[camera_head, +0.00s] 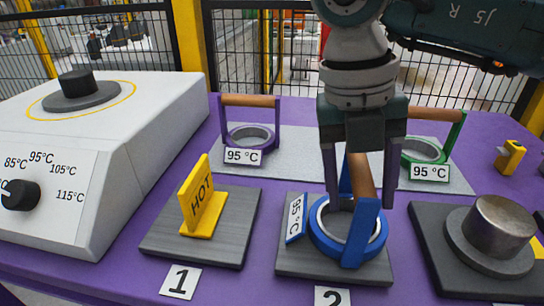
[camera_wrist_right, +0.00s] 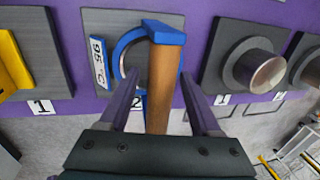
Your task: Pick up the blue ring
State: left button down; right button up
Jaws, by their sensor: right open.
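The blue ring (camera_head: 376,236) lies on a grey plate behind the number 2 card, with a blue handle frame and a wooden grip bar above it. A 95 °C label (camera_head: 296,218) stands at its left side. My right gripper (camera_head: 361,198) is open and points down, with one finger on each side of the wooden bar. In the right wrist view the bar (camera_wrist_right: 163,90) runs between the two open fingers (camera_wrist_right: 155,105), with gaps on both sides. The ring (camera_wrist_right: 122,55) shows partly behind the bar. My left gripper is not in view.
A heater (camera_head: 140,130) with a dial stands at left. A yellow HOT sign (camera_head: 201,200) is on plate 1. A purple ring (camera_head: 226,122) and a green ring (camera_head: 451,142) stand behind. A metal cylinder (camera_head: 497,228) is at right.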

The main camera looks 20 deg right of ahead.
jog(key=shift+d+f, duration=0.1)
jog(key=shift+f, duration=0.25)
jog(key=shift+f, duration=0.25)
dwell(0.5)
grip_shut()
dwell(0.3)
dwell(0.9)
